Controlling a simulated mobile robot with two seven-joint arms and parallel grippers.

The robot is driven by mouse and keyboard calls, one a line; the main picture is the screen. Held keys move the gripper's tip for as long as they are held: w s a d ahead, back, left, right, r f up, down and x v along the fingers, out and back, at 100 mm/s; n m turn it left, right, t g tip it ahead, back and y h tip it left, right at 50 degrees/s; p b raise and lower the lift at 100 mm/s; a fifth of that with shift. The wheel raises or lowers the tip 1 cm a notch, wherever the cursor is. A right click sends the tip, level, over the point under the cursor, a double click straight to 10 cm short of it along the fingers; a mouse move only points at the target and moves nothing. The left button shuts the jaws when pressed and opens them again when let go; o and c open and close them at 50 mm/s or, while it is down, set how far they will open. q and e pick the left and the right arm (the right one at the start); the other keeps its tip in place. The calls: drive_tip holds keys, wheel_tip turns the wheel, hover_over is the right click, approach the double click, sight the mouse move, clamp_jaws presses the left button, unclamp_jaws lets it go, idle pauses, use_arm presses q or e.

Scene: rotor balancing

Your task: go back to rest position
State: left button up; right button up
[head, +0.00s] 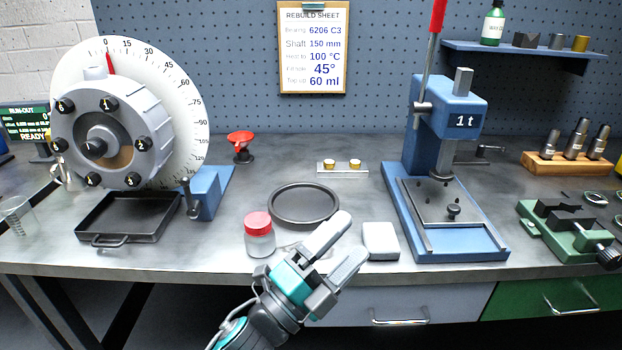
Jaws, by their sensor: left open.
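My left gripper (345,246) is open, with nothing between its two grey fingers. It is at the front edge of the workbench, between a red-lidded jar (259,236) on its left and a white block (380,241) on its right. Its fingers point up and to the right, and a round dark tray (304,204) lies just behind it. My right gripper does not show in the head view.
A grey rotor (100,138) with a dial stands at left, above a black pan (124,218). A blue press (447,130) stands right of centre, with a green vise (566,232) farther right. Bare bench lies between the round tray and the press.

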use_arm(q)
drive_tip(key=a+f+n+t+y, duration=0.3)
drive_tip(key=a+f+n+y, duration=0.55)
drive_tip(key=n, duration=0.25)
drive_tip(key=s+a+f+n+g+y, duration=0.3)
drive_tip(key=s+a+f+n, duration=0.3)
drive_tip(key=f, duration=0.3)
drive_tip(key=s+a+f+n+g+y, duration=0.3)
drive_tip(key=s+a+f+n+y, duration=0.1)
drive_tip(key=s+a+f+n, duration=0.3)
wheel_tip(320, 180, down, 3)
drive_tip(key=shift+s+a+r+n+g, duration=0.15)
drive_tip(key=shift+s+a+n+g, duration=0.15)
drive_tip(key=shift+s+a, duration=0.25)
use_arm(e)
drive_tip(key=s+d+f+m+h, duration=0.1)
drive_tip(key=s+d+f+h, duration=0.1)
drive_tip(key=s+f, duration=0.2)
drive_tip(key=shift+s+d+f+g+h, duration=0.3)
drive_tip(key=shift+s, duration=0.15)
use_arm(q)
drive_tip(key=shift+s+d, duration=0.1)
